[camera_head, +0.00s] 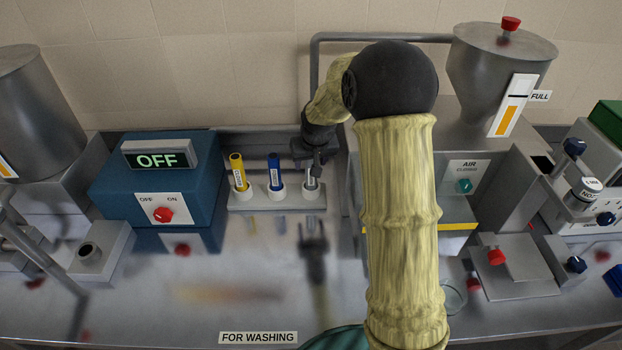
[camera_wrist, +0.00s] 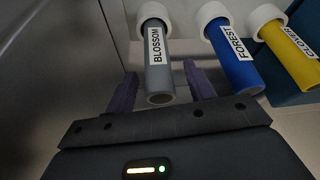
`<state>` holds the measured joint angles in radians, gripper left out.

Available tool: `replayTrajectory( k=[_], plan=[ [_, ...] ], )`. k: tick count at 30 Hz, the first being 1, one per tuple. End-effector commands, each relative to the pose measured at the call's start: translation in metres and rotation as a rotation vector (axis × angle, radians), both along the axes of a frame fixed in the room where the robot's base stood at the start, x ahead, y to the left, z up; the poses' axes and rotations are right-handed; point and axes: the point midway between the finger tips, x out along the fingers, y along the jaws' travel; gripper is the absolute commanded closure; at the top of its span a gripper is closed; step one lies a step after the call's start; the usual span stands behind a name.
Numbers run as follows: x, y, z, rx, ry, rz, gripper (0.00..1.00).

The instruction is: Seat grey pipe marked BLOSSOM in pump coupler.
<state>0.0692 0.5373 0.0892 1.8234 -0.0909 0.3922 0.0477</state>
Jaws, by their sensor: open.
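The grey pipe marked BLOSSOM (camera_wrist: 158,72) stands in the right-hand white cup of a three-cup rack (camera_head: 308,202). In the head view its upper part is mostly hidden by my gripper (camera_head: 316,160), and a little grey pipe (camera_head: 311,184) shows below it. In the wrist view the two purple fingers of my gripper (camera_wrist: 160,80) are open, one on each side of the pipe's free end, with gaps visible. A grey block with a round dark socket (camera_head: 90,252) stands at the left; I cannot tell for sure that it is the pump coupler.
A blue pipe marked FOREST (camera_wrist: 236,58) and a yellow pipe (camera_wrist: 290,42) stand beside the grey one. A blue box reading OFF (camera_head: 156,160) stands left of the rack. A steel hopper (camera_head: 490,70) stands at the right. The bench front centre is clear.

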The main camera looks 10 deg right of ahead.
Motion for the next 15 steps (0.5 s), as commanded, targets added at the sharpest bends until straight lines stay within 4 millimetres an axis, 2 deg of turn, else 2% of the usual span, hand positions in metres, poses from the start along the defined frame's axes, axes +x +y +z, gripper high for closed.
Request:
replayTrajectory(
  k=[1, 6, 15],
  plan=[
    [0.001, -0.001, -0.013, 0.000, 0.001, 0.000, 0.46],
    [0.008, 0.000, -0.031, 0.001, 0.000, 0.000, 0.46],
    [0.010, 0.000, -0.030, 0.001, -0.001, 0.000, 0.46]
  ],
)
